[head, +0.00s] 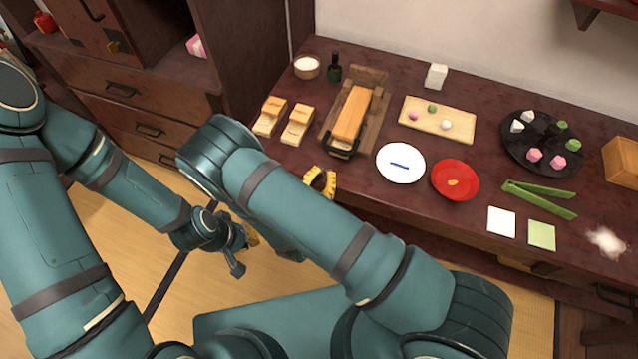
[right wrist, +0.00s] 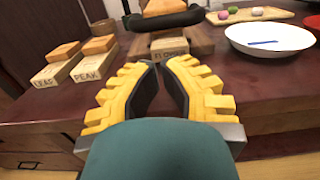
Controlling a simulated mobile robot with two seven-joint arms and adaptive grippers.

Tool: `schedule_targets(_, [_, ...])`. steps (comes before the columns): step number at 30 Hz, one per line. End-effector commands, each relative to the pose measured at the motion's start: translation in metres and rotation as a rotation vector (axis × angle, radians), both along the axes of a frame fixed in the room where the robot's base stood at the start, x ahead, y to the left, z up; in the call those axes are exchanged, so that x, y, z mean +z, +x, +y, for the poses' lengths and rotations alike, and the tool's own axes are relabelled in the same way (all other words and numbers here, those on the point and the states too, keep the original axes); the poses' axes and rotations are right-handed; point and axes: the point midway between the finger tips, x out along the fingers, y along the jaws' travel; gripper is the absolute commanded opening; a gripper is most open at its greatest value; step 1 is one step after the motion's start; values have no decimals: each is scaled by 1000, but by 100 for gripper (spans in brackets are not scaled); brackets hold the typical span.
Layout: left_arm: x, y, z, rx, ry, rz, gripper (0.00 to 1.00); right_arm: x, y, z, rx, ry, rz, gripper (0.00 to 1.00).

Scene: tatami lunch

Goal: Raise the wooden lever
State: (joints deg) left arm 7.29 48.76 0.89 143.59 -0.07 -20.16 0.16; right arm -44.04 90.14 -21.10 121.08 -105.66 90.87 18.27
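The wooden lever (head: 351,113) is a long light-brown bar lying low along a darker wooden base (head: 370,75) on the dark table. A black loop handle (head: 343,150) is at its near end. In the right wrist view, the handle (right wrist: 165,20) and the bar's end (right wrist: 163,6) are at the top, above a lettered block (right wrist: 169,46). My right gripper (head: 320,178), with yellow fingers, is at the table's front edge, short of the handle and apart from it. Its tips (right wrist: 157,63) almost meet, with nothing between them. My left gripper (head: 240,262) hangs low over the floor, its fingers mostly hidden.
Two lettered wooden blocks (head: 297,124) stand left of the lever. A white plate (head: 401,174) and a red plate (head: 455,190) are to its right. A small dark bottle (head: 334,70) and a bowl (head: 307,67) are behind left. A board (head: 458,119) holds small balls.

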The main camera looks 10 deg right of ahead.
Motion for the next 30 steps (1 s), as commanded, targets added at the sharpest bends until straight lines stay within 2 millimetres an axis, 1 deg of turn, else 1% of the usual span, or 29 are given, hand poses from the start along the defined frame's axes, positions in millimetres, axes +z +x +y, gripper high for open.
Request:
schedule_targets(1, [-2,0,0,0,0,-1,0,0,8,-5,-2,1,-2,0])
schedule_targets(6, [-4,1,0,1,0,-2,0,1,28,-19,-2,1,-1,0])
schedule_targets(11, [-5,1,0,1,0,-3,0,1,38,-25,0,1,0,0])
schedule_targets(25, [-4,1,0,1,0,-3,0,3,41,-27,0,2,2,0])
schedule_targets(30, [2,0,0,0,0,0,0,9,40,-21,1,13,17,0])
